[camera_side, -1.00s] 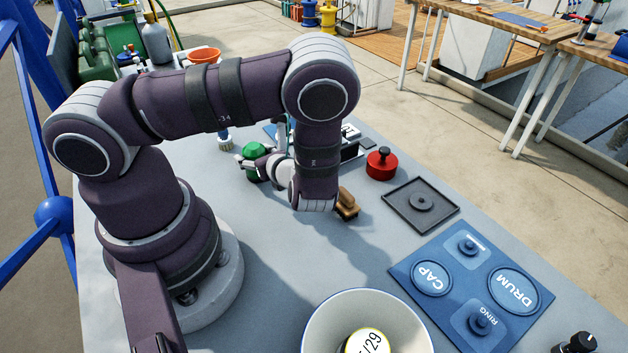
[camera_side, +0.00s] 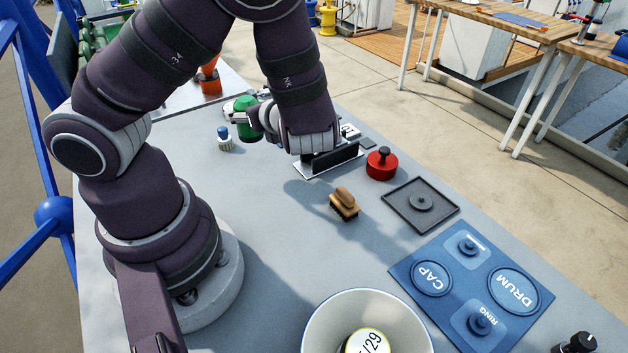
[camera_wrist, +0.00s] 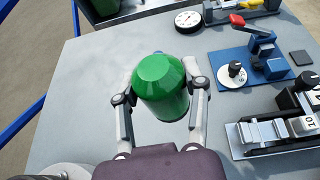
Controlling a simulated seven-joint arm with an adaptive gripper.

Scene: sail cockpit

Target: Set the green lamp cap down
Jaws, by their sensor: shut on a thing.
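The green lamp cap (camera_wrist: 161,86) is held between the two fingers of my gripper (camera_wrist: 161,92) in the wrist view. It is a smooth green dome with a flat faceted top. In the side view the cap (camera_side: 243,117) shows at the left of my gripper (camera_side: 256,120), raised above the grey table. My wrist hides part of the gripper there. The blue mat (camera_side: 470,287) at the front right has a round spot marked CAP (camera_side: 431,278), a DRUM spot and a RING spot. No cap stands on the CAP spot.
A wooden brush (camera_side: 344,203), a red knobbed weight (camera_side: 381,164) and a dark square tray (camera_side: 421,204) stand right of centre. A white bowl (camera_side: 311,325) is in front. In the wrist view, a dial gauge (camera_wrist: 188,21) and a blue fixture (camera_wrist: 250,62) lie beyond.

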